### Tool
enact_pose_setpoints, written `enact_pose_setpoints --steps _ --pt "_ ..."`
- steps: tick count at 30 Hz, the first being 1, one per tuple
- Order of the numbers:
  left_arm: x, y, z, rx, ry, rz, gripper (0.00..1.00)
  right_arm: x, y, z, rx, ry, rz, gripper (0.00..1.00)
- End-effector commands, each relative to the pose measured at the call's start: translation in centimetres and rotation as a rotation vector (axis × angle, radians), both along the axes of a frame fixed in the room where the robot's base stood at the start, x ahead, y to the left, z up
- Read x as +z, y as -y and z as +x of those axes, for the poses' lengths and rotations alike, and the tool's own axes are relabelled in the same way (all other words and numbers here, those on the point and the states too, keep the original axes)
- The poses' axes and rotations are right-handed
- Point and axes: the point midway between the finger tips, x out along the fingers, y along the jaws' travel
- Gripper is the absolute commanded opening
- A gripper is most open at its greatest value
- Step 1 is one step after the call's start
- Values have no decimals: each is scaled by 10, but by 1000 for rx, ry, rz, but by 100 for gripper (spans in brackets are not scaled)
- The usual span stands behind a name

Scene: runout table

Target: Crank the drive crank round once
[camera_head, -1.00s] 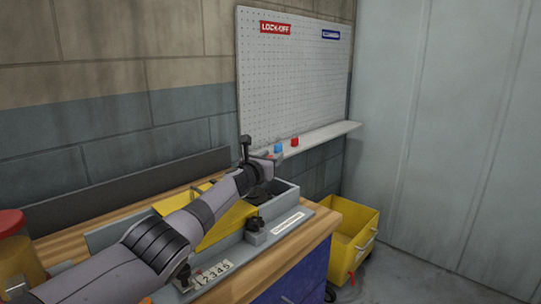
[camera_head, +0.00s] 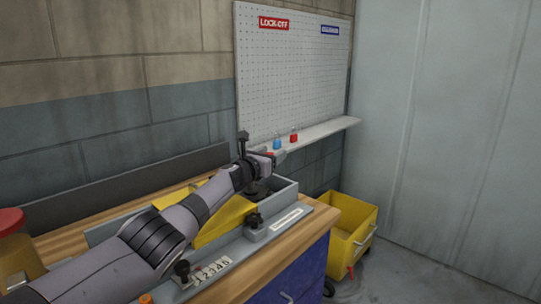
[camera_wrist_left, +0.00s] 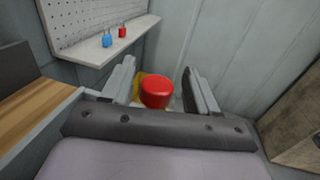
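The drive crank shows only in part. A round red knob (camera_wrist_left: 156,93), which looks like its handle, stands between the fingers of my left gripper (camera_wrist_left: 160,88) in the left wrist view. Small gaps show on both sides of the knob, so the fingers look open around it and not closed on it. In the head view my left gripper (camera_head: 274,157) is at the far end of the grey machine bed (camera_head: 286,195), with a bit of red between its fingers. The crank's arm and hub are hidden by my gripper and wrist. My right gripper is in neither view.
The wooden bench (camera_head: 335,208) carries the bed, a yellow guard (camera_head: 225,222), a black knob (camera_head: 254,221) and a number strip (camera_head: 213,271). A red-topped yellow post (camera_head: 10,222) stands left. A shelf (camera_head: 320,131) holds red and blue padlocks. A yellow cart (camera_head: 352,230) stands right.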

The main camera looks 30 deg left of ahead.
Motion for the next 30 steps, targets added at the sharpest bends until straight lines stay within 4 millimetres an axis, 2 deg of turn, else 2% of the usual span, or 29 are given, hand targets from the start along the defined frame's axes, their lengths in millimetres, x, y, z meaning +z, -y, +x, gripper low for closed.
enact_pose_setpoints --steps 14,30 --pt "2 -7 -11 11 -3 8 59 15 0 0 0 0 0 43" --pt "1 -3 -47 0 -2 3 59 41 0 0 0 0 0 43"
